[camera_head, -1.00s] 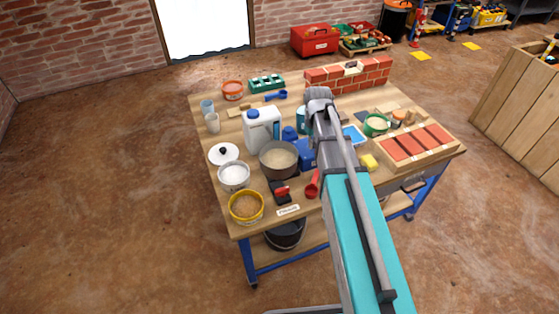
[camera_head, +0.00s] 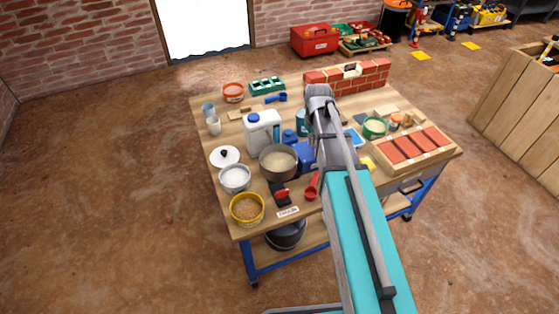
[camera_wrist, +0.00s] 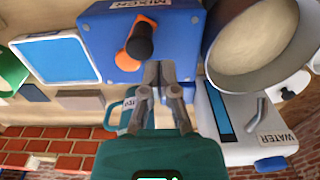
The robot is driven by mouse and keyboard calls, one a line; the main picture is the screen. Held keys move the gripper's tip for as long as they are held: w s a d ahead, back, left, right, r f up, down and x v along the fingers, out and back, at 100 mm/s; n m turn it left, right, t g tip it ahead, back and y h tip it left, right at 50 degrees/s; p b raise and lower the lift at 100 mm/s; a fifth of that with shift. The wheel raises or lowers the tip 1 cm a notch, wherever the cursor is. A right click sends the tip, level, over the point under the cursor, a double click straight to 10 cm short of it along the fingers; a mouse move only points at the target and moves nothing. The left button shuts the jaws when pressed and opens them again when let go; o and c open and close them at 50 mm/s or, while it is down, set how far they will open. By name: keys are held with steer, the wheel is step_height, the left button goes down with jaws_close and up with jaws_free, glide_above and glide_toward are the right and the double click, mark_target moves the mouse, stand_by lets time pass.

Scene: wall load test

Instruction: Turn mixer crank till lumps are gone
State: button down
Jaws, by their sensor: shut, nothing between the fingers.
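The blue mixer (camera_wrist: 185,40) is at the top of the wrist view, with its crank on the near face: an orange arm (camera_wrist: 128,60) ending in a black knob (camera_wrist: 140,42). My gripper (camera_wrist: 160,68) is shut and empty, its fingertips just beside the knob; I cannot tell whether they touch it. The mixing bowl (camera_wrist: 252,45) stands beside the mixer and holds a beige mix. Lumps cannot be made out in it. In the head view the bowl (camera_head: 278,176) shows left of the mixer (camera_head: 306,156), and my arm hides the crank and my gripper.
A white water jug (camera_wrist: 245,125) stands close right of my gripper and a teal container (camera_wrist: 115,118) close left. Pails and tools crowd the table (camera_head: 240,137). A low brick wall (camera_head: 375,75) stands at the back.

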step_height(320, 180, up, 4)
steer(key=p, duration=0.3)
steer(key=shift+p, duration=0.35)
steer(key=shift+s, duration=0.1)
steer(key=s+m, duration=0.4)
steer(key=s, duration=1.3)
step_height(320, 180, up, 14)
steer(key=w+p, duration=0.1)
steer(key=p, duration=1.3)
steer(key=shift+w, duration=0.1)
stand_by(0.4)
